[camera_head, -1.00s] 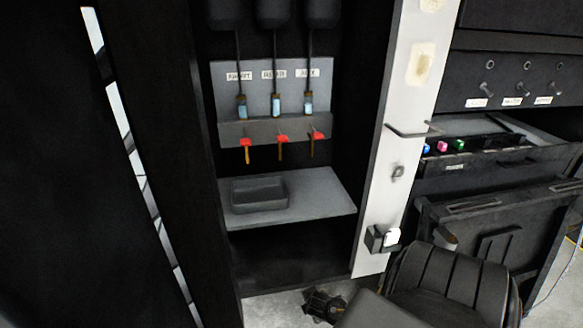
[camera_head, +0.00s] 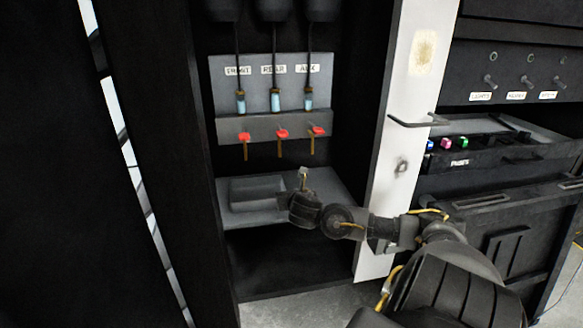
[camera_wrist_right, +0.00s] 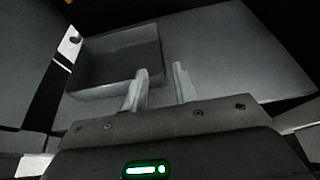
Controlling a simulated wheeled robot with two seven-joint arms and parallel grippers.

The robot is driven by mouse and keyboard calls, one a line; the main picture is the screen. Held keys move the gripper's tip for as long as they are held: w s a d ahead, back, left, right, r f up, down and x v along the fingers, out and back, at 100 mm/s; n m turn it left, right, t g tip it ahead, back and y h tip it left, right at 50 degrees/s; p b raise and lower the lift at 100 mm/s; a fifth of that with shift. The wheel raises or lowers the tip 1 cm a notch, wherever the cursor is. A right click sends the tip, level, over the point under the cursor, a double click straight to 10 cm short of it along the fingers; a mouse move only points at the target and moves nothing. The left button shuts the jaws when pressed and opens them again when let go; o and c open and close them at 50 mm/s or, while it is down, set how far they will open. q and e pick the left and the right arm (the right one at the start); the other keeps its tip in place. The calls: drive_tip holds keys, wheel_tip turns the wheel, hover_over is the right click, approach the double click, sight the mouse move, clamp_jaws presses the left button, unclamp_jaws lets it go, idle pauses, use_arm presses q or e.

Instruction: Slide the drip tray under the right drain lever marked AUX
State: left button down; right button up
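The drip tray (camera_head: 255,190) is a dark, shallow rectangular box on the left part of a grey shelf (camera_head: 335,205), below the FRONT and REAR levers. The right drain lever, red, under the AUX label (camera_head: 307,69), is the AUX lever (camera_head: 318,131). My right gripper (camera_head: 284,198) is over the shelf at the tray's right end. In the right wrist view its two fingers (camera_wrist_right: 162,85) are apart with nothing seen between them. The left finger overlaps the tray's near right corner (camera_wrist_right: 130,85); contact is unclear. My left gripper is out of view.
The FRONT lever (camera_head: 244,136) and REAR lever (camera_head: 281,133) hang left of AUX. A white cabinet panel (camera_head: 405,85) with a handle stands at the right. An open drawer (camera_head: 500,150) is farther right.

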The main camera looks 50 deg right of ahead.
drive_tip(key=x, duration=1)
drive_tip(key=shift+w+d+f, duration=0.2)
drive_tip(key=shift+w+f, duration=0.05)
drive_tip(key=shift+f, duration=0.05)
clamp_jaws()
